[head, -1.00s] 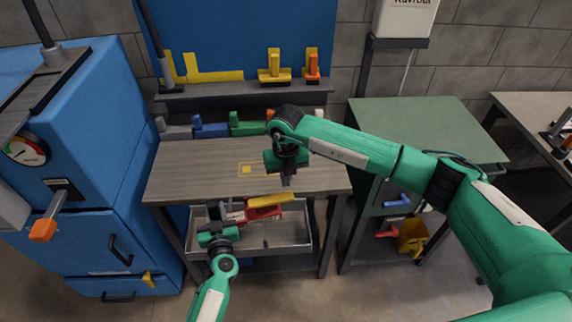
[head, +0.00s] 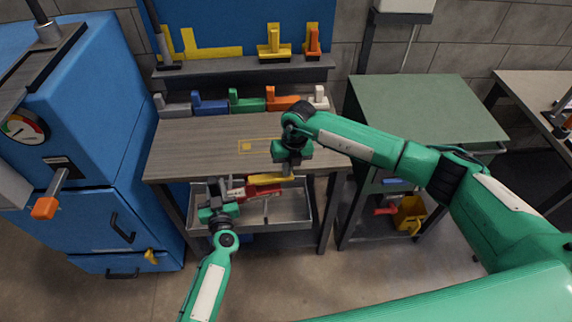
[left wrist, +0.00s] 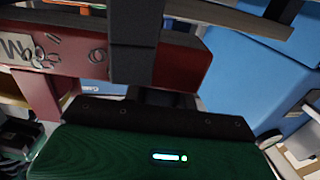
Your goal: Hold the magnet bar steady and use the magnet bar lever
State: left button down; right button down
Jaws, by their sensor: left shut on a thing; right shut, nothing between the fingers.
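The magnet bar (head: 239,194) is red with a yellow lever (head: 268,179) along its upper right part. It is in front of the workbench edge, over the metal tray. My left gripper (head: 219,190) is shut on its left part. In the left wrist view the red bar (left wrist: 190,68) lies behind a dark finger, and grey metal rings and bits cling to its left part. My right gripper (head: 287,172) is shut and empty, pointing down at the right end of the yellow lever. I cannot tell whether it touches the lever.
The metal tray (head: 292,214) sits under the workbench (head: 200,145). Several coloured blocks stand along the bench's back, a green one (head: 247,102) among them. A blue cabinet (head: 90,215) stands at left and a green-topped table (head: 425,105) at right. The bench top is mostly clear.

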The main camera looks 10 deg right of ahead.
jog(key=shift+d+f+y, duration=0.15)
jog(key=shift+f+y, duration=0.55)
jog(key=shift+f, duration=0.1)
pick_arm(q)
jog(key=shift+d, duration=0.1)
pick_arm(e)
jog(key=shift+r, duration=0.85)
jog(key=a+v, duration=0.2)
jog(key=v, duration=1.1)
jog(key=shift+r, duration=0.7)
